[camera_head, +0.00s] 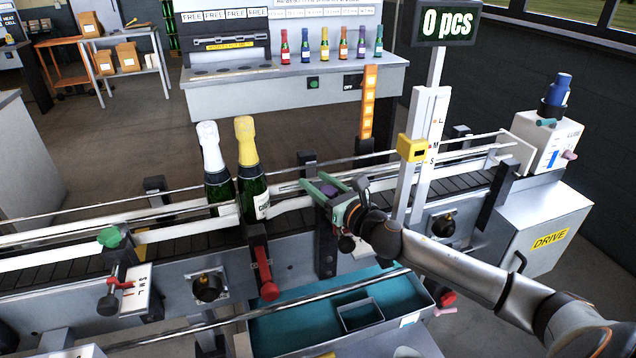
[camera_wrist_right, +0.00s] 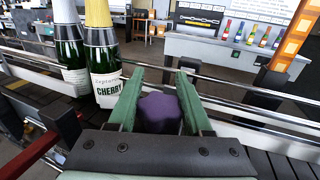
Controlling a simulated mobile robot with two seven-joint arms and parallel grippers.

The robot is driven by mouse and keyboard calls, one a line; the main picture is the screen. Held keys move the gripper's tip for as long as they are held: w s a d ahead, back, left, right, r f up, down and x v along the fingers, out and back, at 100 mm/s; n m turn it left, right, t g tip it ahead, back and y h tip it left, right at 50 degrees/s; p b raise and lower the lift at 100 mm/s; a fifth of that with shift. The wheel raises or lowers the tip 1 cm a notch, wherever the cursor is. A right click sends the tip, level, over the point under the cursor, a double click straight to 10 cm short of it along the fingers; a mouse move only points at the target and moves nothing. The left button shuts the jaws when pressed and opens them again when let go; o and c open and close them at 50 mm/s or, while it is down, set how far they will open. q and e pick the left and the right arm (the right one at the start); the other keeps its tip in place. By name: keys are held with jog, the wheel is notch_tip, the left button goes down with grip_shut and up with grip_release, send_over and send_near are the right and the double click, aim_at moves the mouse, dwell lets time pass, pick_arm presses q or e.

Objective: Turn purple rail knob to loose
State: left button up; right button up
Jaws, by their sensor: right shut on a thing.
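The purple rail knob (camera_head: 328,190) sits on the near side of the conveyor's guide rail, right of the two bottles. My right gripper (camera_head: 322,187) reaches it from the right with its green fingers on either side of it. In the right wrist view the purple knob (camera_wrist_right: 160,110) lies between the two green fingers (camera_wrist_right: 160,100), and the gripper is shut on it. The knob's post and any pointer or mark are hidden behind the gripper. My left gripper is not in view.
A white-topped bottle (camera_head: 213,165) and a gold-topped bottle (camera_head: 250,170) stand on the conveyor. A red lever (camera_head: 264,275), a green knob (camera_head: 110,237) and a white post with a yellow block (camera_head: 411,148) are nearby. A teal tray (camera_head: 290,335) lies below.

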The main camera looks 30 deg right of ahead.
grip_shut()
jog(key=shift+y, duration=0.3)
jog(key=n+y+b, duration=0.1)
jog(key=n+y, duration=0.1)
jog(key=shift+a+f+g+y+b, duration=0.2)
jog(key=shift+g+y+b, duration=0.1)
jog(key=shift+b, duration=0.1)
jog(key=shift+s+a+r+n+g+y+b, duration=0.1)
jog(key=shift+s+a+n+g+y+b, duration=0.2)
jog(key=shift+n+g+y+b, duration=1.15)
jog(key=shift+s+a+r+n+g+y+b, duration=0.15)
jog(key=shift+a+n+g+y+b, duration=0.3)
jog(key=shift+n+y+b, duration=1)
jog(key=shift+s+a+n+g+y+b, duration=0.25)
jog(key=shift+n+g+y+b, duration=0.7)
jog(key=shift+y+b, duration=1.2)
jog(key=shift+h, duration=0.25)
